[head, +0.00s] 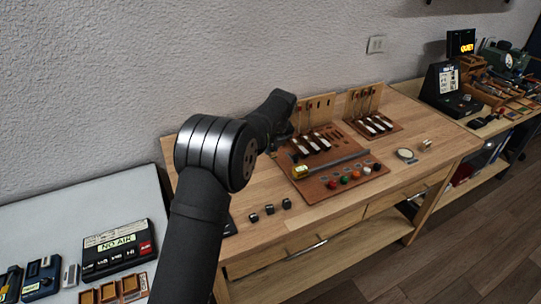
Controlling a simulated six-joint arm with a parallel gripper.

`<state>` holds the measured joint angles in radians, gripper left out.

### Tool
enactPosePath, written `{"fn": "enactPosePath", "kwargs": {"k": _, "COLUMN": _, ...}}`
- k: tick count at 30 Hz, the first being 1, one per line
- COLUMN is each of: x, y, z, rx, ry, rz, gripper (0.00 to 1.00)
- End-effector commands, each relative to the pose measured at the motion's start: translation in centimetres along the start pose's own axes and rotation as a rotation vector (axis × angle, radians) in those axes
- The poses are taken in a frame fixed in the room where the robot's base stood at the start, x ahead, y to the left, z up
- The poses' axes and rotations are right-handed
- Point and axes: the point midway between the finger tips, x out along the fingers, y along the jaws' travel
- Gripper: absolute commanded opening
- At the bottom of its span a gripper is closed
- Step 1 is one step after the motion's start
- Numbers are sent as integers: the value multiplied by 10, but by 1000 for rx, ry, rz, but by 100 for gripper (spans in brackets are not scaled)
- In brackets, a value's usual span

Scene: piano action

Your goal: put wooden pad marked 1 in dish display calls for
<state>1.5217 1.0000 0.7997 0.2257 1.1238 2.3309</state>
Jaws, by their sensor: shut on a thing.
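My arm reaches over the wooden bench, and my gripper (284,136) is low at the left of the piano action model. It is small, dark and mostly hidden by my wrist. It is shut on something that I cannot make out. I cannot pick out a wooden pad marked 1 or read any mark. A lit display (467,47) at the far right reads what looks like "QUIET". A device (116,243) at the lower left reads "NO AIR". Small wooden trays (110,292) stand before it, and I cannot tell whether they are the dishes.
The piano action model (318,146) has upright boards, dark-and-white keys and a row of coloured knobs (350,175). A second key board (374,124) stands to its right. Small dark blocks (269,209) lie at the front left. A round dish (405,154) is at the right.

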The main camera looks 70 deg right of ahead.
Motion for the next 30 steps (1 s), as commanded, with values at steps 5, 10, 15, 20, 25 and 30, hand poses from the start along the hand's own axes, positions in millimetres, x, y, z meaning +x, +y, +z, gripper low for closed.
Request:
{"fn": "enactPosePath", "kwargs": {"k": 5, "x": 18, "y": 8, "z": 15, "rx": -1, "ry": 0, "rz": 0, "gripper": 0}}
{"fn": "enactPosePath", "kwargs": {"k": 10, "x": 28, "y": 10, "z": 14, "rx": 0, "ry": 1, "rz": 1, "gripper": 0}}
{"fn": "enactPosePath", "kwargs": {"k": 15, "x": 53, "y": 10, "z": 6, "rx": 0, "ry": 2, "rz": 2, "gripper": 0}}
{"fn": "enactPosePath", "kwargs": {"k": 20, "x": 58, "y": 9, "z": 5, "rx": -1, "ry": -1, "rz": 0, "gripper": 0}}
{"fn": "enactPosePath", "kwargs": {"k": 25, "x": 59, "y": 9, "z": 4, "rx": -1, "ry": 0, "rz": 0, "gripper": 0}}
{"fn": "enactPosePath", "kwargs": {"k": 30, "x": 61, "y": 9, "z": 4, "rx": -1, "ry": 0, "rz": 0, "gripper": 30}}
